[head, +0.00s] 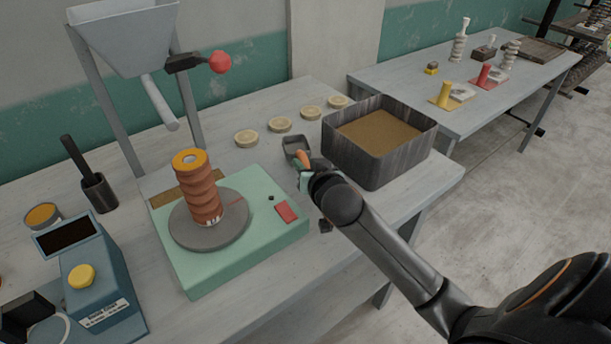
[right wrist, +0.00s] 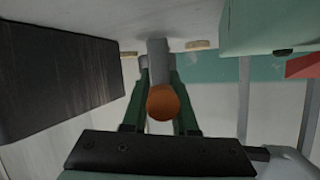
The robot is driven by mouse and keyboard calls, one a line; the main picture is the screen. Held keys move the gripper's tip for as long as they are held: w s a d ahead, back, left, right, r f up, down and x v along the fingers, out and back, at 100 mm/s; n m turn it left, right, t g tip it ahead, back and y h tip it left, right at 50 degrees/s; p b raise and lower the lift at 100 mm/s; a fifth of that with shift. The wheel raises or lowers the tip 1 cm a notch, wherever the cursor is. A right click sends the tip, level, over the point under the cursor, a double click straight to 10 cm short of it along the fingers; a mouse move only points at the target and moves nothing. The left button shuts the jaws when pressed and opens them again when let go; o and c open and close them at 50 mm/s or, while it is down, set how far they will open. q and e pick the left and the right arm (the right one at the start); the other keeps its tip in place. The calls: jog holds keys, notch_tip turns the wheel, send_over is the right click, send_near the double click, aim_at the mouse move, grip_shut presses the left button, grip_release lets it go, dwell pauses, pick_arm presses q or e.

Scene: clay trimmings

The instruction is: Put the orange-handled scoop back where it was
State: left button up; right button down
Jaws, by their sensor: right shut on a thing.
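The orange-handled scoop (head: 304,159) is in my right gripper (head: 303,172), between the green turntable base and the dark box of brown material. Its grey, square scoop end (head: 296,144) points away from me, toward the pale discs. In the right wrist view the round orange handle end (right wrist: 164,102) faces the camera, with a grey part beyond it, between the two green fingers of my right gripper (right wrist: 158,78). The gripper is shut on the handle. I cannot tell whether the scoop touches the table. My left gripper is not in view.
The dark box (head: 366,160) stands close on the right. The green base (head: 265,240) with a ribbed clay column (head: 200,190) is on the left. Several pale discs (head: 280,125) lie behind the scoop. A second table (head: 490,105) stands at the back right.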

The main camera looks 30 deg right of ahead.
jog(key=shift+f, duration=1.6)
jog(key=shift+f, duration=0.15)
jog(key=c, duration=0.7)
grip_release()
jog(key=shift+r, duration=0.2)
jog(key=v, duration=1.2)
jog(key=shift+d, duration=0.1)
